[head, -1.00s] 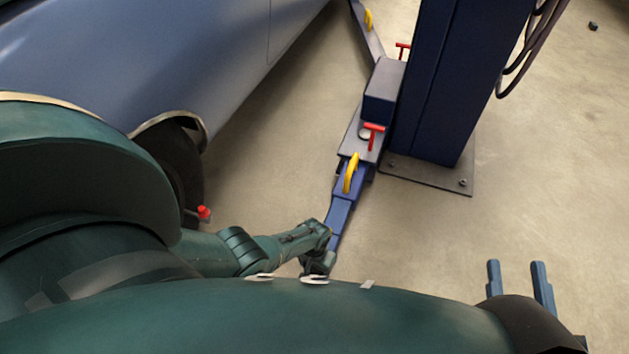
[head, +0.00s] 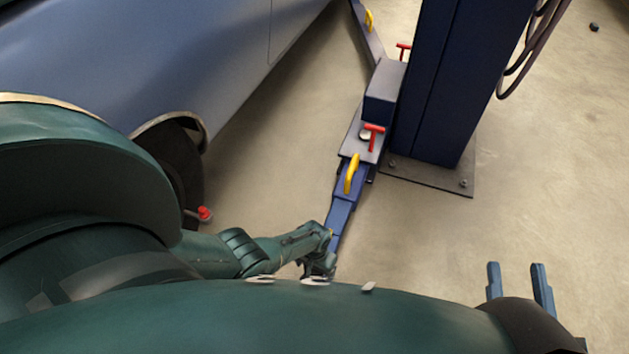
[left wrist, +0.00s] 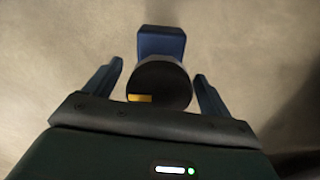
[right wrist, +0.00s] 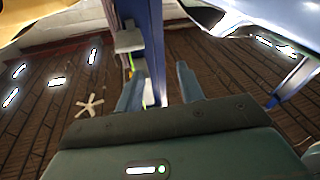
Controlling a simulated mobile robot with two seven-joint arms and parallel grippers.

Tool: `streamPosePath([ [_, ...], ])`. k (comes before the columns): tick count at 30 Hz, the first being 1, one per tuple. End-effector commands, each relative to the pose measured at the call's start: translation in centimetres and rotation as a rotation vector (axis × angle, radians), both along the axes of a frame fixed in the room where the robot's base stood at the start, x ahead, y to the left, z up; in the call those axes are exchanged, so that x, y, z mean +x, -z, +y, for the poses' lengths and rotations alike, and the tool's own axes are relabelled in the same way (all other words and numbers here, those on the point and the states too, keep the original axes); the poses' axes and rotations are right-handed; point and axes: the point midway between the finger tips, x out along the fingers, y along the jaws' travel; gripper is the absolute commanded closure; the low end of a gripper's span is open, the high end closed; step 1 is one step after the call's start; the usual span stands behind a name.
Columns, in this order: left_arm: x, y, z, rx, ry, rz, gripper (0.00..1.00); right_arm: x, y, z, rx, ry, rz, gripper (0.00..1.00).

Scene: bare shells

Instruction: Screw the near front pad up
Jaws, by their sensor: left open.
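The near front pad (left wrist: 160,78) is a dark round disc with a yellow mark at its near side, seen in the left wrist view. It sits at the end of the blue lift arm (left wrist: 161,42), which also shows in the head view (head: 342,212). My left gripper (left wrist: 158,70) is open, one finger on each side of the pad, with small gaps visible. In the head view the pad and left fingers are hidden by my own arm and body. My right gripper (head: 515,267) is open and empty at the lower right, raised away from the lift.
A dark blue lift post (head: 450,80) stands on a bolted base plate (head: 425,176). A yellow handle (head: 351,174) and red T-handle (head: 374,131) stick up from the arm. A blue-grey car (head: 170,60) is at left.

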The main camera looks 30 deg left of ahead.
Motion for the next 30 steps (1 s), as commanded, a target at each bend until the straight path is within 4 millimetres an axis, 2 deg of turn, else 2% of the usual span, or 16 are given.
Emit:
streamPosePath([
  [5, 0.1, -0.5, 0.1, 0.000, 0.001, -0.003, 0.17, 0.0, -0.4, 0.0, -0.004, 0.001, -0.002, 0.62],
  [9, 0.2, -2.3, 0.1, 0.001, 0.001, -0.004, 0.17, 0.0, -1.6, 0.0, -0.031, 0.005, -0.016, 0.62],
  [11, 0.2, -3.4, 0.1, 0.001, 0.001, -0.004, 0.17, -0.3, -0.8, -0.3, -0.058, 0.020, 0.009, 0.62],
  [21, 0.1, -9.7, 0.1, 0.000, 0.000, -0.002, 0.17, -0.2, -0.6, -2.2, -0.106, 0.095, 0.358, 0.62],
  [25, 0.1, -11.5, 0.0, 0.000, -0.001, -0.002, 0.17, -0.8, -0.4, -2.5, -0.116, 0.095, 0.472, 0.62],
  [30, 0.0, -12.9, 0.0, 0.000, -0.001, -0.001, 0.17, -1.2, -1.0, -2.8, -0.092, 0.104, 0.504, 0.62],
])
